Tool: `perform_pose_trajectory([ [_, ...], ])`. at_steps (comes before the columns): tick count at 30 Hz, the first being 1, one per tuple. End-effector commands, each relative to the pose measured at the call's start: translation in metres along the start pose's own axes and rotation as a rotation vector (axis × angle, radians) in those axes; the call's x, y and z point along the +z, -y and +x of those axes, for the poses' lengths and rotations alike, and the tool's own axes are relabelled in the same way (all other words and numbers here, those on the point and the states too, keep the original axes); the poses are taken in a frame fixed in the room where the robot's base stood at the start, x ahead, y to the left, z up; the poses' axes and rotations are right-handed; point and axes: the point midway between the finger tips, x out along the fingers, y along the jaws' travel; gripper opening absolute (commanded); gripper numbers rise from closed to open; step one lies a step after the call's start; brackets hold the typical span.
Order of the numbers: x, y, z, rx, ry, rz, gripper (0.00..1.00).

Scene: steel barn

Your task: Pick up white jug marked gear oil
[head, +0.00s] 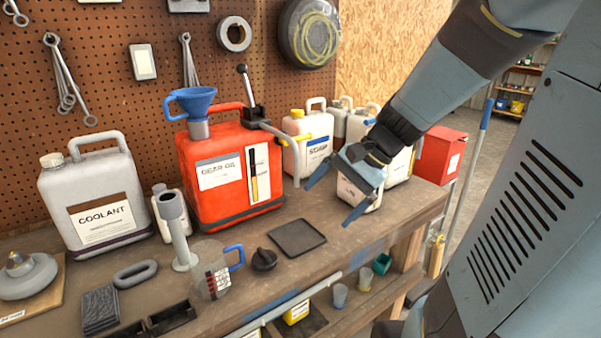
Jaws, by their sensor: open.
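My gripper (326,207) is open, its two blue fingers pointing down and left at the right part of the bench. A small white container (358,193) with a label stands right behind and below it, partly hidden by the gripper; its label is too small to read and I cannot tell whether they touch. The label that seems to read "GEAR OIL" is on a large red can (222,170) with a blue funnel (191,101). A white jug (93,187) at left is marked "COOLANT". Another white jug (307,142) behind has a blue-and-white label, perhaps "SOAP".
More white jugs (398,166) stand behind my gripper. A clear measuring jug (211,270), black knob (264,259) and dark flat tray (297,238) lie near the front. A red box (441,155) is at right. Bare wood (335,247) shows right of the tray.

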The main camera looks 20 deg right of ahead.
Motion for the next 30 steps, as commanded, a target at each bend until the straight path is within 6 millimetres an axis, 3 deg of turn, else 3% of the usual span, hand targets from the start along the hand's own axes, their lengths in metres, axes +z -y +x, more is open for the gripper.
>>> perform_pose_trajectory([
  [6, -0.047, 0.011, 0.007, -0.227, 0.144, 0.340, 1.00],
  [14, -0.124, 0.011, -0.002, -0.544, 0.267, 0.713, 1.00],
  [19, -0.184, -0.008, -0.016, -0.776, 0.317, 0.940, 1.00],
  [24, -0.240, -0.041, -0.030, -1.000, 0.339, 1.127, 1.00],
  [30, -0.286, -0.083, -0.044, -1.209, 0.338, 1.278, 1.00],
])
